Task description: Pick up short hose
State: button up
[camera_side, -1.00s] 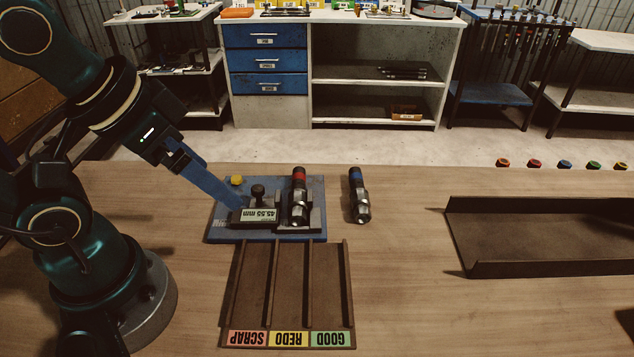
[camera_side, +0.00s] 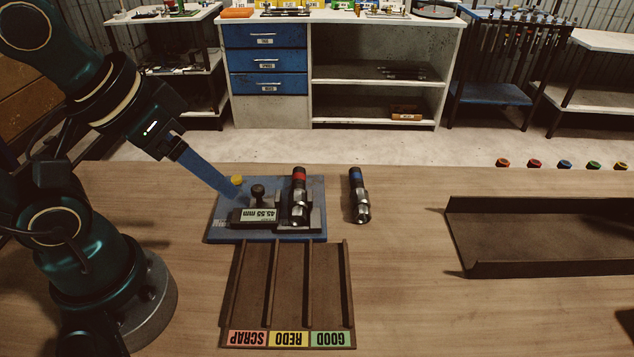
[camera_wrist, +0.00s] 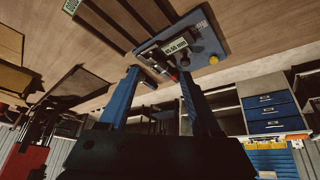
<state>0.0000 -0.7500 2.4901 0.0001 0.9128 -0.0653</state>
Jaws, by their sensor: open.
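A short hose piece with a red band and metal fitting (camera_side: 299,198) rests in a holder on the blue gauge plate (camera_side: 222,230), beside a display reading 45.55 mm. A similar piece with a blue band (camera_side: 358,195) lies apart on the table, right of the plate. I cannot tell which is shorter. My gripper (camera_side: 236,192) appears over the plate's left part, near a yellow knob (camera_side: 237,181), left of both pieces. In the wrist view my gripper (camera_wrist: 158,76) has two blue fingers spread with nothing held; the red-banded piece is partly hidden there.
A brown sorting rack (camera_side: 350,290) with SCRAP, REDO and GOOD lanes stands in front of the plate. A long brown tray (camera_side: 540,225) lies at right. Several coloured caps (camera_side: 534,164) line the far right edge. The table between the blue-banded piece and the tray is clear.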

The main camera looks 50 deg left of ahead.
jog(key=w+r+n, duration=0.4)
jog(key=w, duration=0.2)
jog(key=n+g, duration=0.5)
jog(key=g, duration=0.1)
send_over(298, 180)
notch_tip(298, 180, down, 13)
jog(key=shift+r, duration=0.1)
jog(key=shift+f, duration=2.6)
grip_shut()
